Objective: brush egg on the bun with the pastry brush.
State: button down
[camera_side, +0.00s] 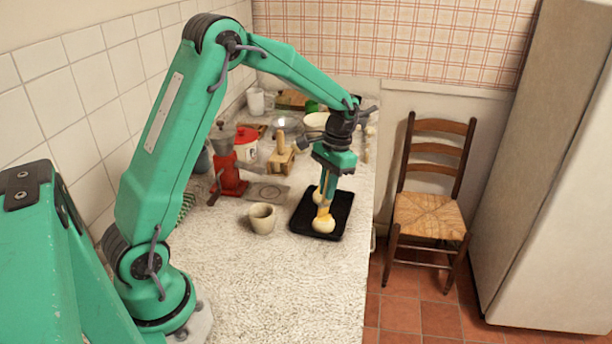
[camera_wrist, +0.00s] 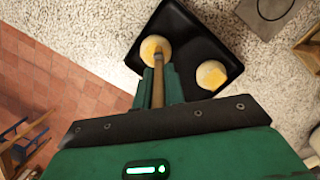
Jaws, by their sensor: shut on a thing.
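My gripper (camera_side: 326,183) is shut on the pastry brush (camera_side: 324,205), which points down over the black tray (camera_side: 341,216). In the wrist view the brush's handle (camera_wrist: 158,85) runs from between my fingers to one pale round bun (camera_wrist: 149,43). The brush end is at that bun, and the bristles' contact is hard to make out. This bun also shows in the side view (camera_side: 323,226), at the tray's near end. A second bun (camera_wrist: 203,67) in the tray has a yellow-orange patch on top. It is partly behind the brush in the side view.
A beige cup (camera_side: 262,218) stands left of the tray. Behind it are a flat grey plate (camera_side: 268,192), a red grinder (camera_side: 228,175), a wooden block (camera_side: 280,163) and a red canister (camera_side: 245,146). The near counter (camera_side: 270,290) is clear. A chair (camera_side: 428,210) stands off the counter at right.

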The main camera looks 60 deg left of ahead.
aim_at(328, 172)
jog(key=shift+r, duration=0.1)
dwell(0.3)
jog(key=shift+r, duration=3.4)
jog(key=shift+s, duration=0.1)
